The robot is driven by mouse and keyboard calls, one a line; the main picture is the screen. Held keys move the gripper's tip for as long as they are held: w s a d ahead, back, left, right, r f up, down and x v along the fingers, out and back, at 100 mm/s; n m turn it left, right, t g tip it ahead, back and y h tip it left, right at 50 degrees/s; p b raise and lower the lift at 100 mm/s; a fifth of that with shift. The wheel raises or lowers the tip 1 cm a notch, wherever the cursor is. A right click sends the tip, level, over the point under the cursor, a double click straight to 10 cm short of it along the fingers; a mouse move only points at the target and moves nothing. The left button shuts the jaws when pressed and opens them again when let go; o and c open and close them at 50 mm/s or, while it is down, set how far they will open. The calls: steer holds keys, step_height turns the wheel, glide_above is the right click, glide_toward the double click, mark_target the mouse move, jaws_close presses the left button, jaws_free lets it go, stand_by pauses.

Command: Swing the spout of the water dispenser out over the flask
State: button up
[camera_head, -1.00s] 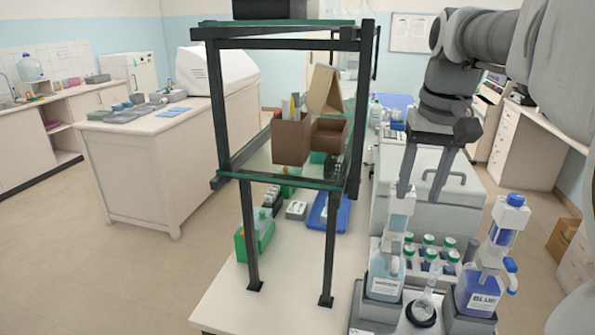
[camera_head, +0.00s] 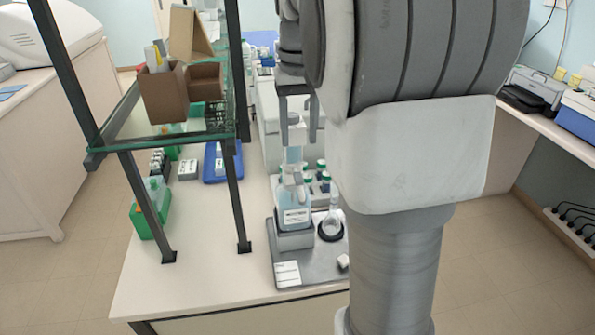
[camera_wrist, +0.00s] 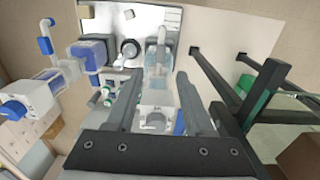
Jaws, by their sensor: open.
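The water dispenser (camera_head: 293,212), a bottle of pale clear liquid with a white pump top, stands on the grey station. In the wrist view the dispenser (camera_wrist: 158,58) lies between and beyond my fingers. The flask (camera_head: 332,218), clear glass, sits in a dark ring to its right; in the wrist view the flask stand (camera_wrist: 130,48) is left of the dispenser. My gripper (camera_head: 298,140) is open, pointing down over the dispenser top, and its fingers (camera_wrist: 159,76) straddle it. Contact cannot be told.
A blue-capped dispenser (camera_wrist: 88,55) stands beyond the flask, hidden by my arm in the head view. A dark-framed shelf (camera_head: 238,120) rises left of the station. Several green-capped bottles (camera_head: 320,172) stand behind. The bench front left (camera_head: 195,275) is clear.

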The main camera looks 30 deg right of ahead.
mark_target(298, 176)
step_height(298, 176, down, 9)
steer(key=shift+f, duration=0.2)
jaws_close()
stand_by(0.3)
stand_by(1.2)
